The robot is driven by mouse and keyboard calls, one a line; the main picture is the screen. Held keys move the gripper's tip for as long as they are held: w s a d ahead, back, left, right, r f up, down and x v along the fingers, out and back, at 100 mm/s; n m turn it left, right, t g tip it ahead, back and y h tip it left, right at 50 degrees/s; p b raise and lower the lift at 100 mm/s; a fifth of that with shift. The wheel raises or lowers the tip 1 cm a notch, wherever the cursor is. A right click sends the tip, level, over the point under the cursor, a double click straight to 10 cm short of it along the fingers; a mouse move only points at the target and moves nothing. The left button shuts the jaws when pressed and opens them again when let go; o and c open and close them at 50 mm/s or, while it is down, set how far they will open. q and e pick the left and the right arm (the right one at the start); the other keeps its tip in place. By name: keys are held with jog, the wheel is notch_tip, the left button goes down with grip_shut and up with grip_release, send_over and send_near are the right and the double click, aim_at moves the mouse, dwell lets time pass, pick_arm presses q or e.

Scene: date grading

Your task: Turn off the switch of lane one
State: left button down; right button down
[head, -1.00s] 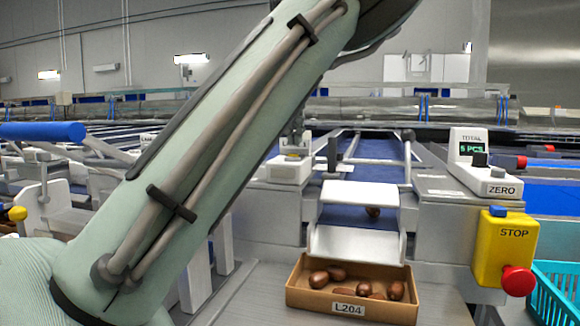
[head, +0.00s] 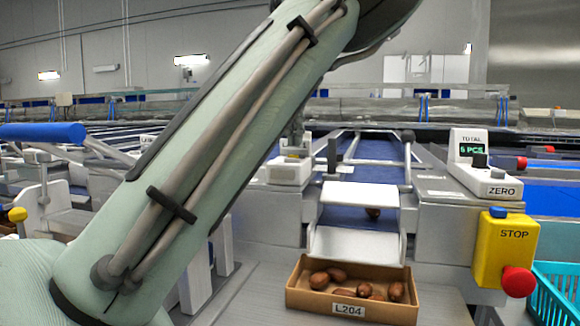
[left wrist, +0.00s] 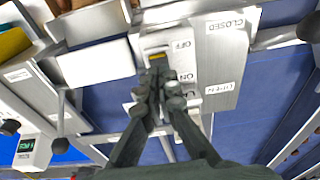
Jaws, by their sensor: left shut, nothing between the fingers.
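A pale switch plate (left wrist: 180,41) with OFF and ON lettering shows upside down in the left wrist view. A small yellow part (left wrist: 157,58) shows on it at my fingertips. My left gripper (left wrist: 160,84) is shut and empty, its dark fingers together over the plate. They cover part of the plate, so I cannot tell the switch position or whether they touch it. In the head view my left arm crosses the picture, and the gripper itself is not clear there. My right gripper is not in view. I cannot tell which lane the plate belongs to.
A panel (left wrist: 222,68) marked CLOSED and OPEN stands beside the plate. In the head view a cardboard box (head: 302,294) labelled L204 holds several dates below a white chute (head: 358,243). A yellow STOP box (head: 493,259), a counter (head: 467,144) and a teal crate (head: 558,290) are at the right.

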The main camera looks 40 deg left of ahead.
pick_arm(q)
jog(key=shift+f+b, duration=0.55)
jog(key=shift+f, duration=0.5)
dwell(0.5)
notch_tip(320, 180, up, 3)
jog(key=p, duration=0.3)
jog(key=shift+f, duration=0.1)
jog(key=shift+r+p, duration=0.55)
jog(key=shift+r, duration=1.55)
